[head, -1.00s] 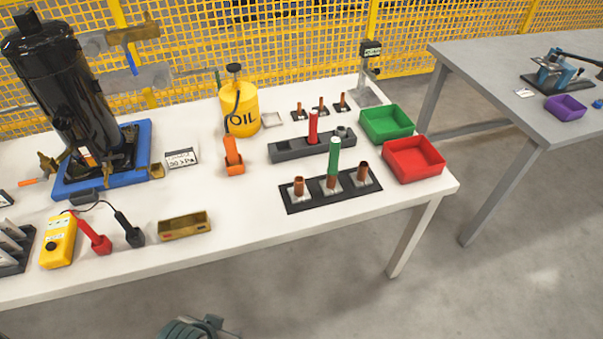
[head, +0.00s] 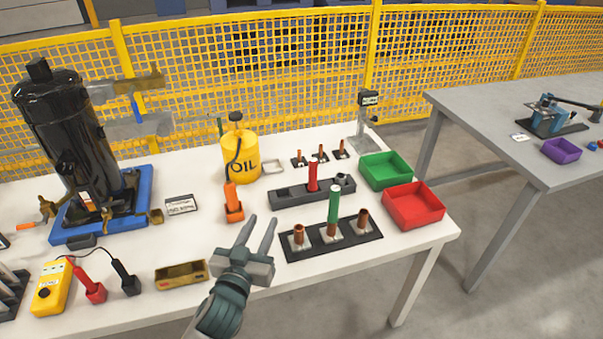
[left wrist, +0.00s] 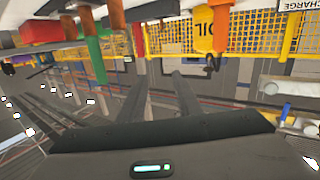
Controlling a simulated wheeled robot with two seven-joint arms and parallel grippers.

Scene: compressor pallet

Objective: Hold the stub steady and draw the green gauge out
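The green gauge (head: 334,203) stands upright in the middle copper stub (head: 331,229) on a dark plate (head: 291,251). Copper stubs stand on either side, the left one (head: 299,235) and the right one (head: 362,220). My left gripper (head: 261,233) is open and empty, just left of the dark plate and apart from it. In the left wrist view its two fingers (left wrist: 160,80) are spread with nothing between them, and the green gauge (left wrist: 95,58) appears upside down to their left. My right gripper is in neither view.
Behind are a grey holder (head: 290,196) with a red gauge (head: 312,176), and an orange tool (head: 231,198). The green bin (head: 386,170) and red bin (head: 413,205) stand to the right. A brass block (head: 181,273) lies left of my gripper.

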